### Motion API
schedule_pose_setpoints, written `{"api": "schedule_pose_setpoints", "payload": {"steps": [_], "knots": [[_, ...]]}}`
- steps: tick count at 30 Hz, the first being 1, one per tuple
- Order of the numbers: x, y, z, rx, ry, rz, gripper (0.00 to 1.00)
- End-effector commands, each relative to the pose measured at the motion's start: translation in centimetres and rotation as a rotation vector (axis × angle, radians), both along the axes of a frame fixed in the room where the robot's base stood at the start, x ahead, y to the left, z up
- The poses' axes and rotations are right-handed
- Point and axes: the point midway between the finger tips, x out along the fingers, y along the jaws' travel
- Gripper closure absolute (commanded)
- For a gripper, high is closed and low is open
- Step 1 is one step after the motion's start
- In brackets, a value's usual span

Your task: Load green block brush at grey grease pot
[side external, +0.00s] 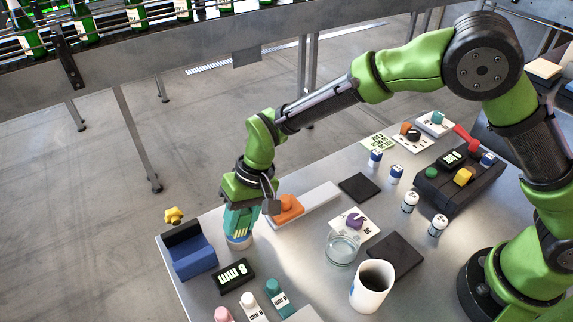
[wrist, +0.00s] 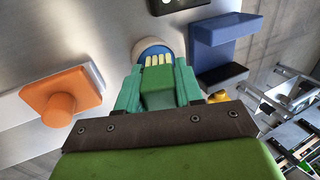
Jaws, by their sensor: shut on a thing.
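My gripper (wrist: 158,92) has teal fingers and is shut on the green block brush (wrist: 158,100), whose pale yellow bristles (wrist: 158,60) point away from the wrist. In the side external view my gripper (side external: 240,222) points down right above this pot (side external: 238,243), which stands near the table's left part. The fingers mostly hide the brush there. I cannot tell whether the bristles touch the grease.
A blue holder (side external: 195,262) stands left of the pot, with a yellow knob (side external: 174,215) behind it. An "8 mm" display (side external: 233,273) lies in front. An orange block (side external: 287,206) on a white strip is to the right. A glass dish (side external: 342,249) and dark-filled cup (side external: 371,288) stand farther right.

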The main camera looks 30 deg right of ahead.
Motion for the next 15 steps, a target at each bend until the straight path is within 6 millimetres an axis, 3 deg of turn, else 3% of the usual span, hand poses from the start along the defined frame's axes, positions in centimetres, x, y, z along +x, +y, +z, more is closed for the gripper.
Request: {"api": "schedule_pose_setpoints", "payload": {"steps": [7, 15], "knots": [[-0.1, -0.1, -0.1, -0.004, 0.003, 0.001, 0.95], [0.0, -0.1, 2.0, -0.002, 0.001, 0.001, 0.95]]}}
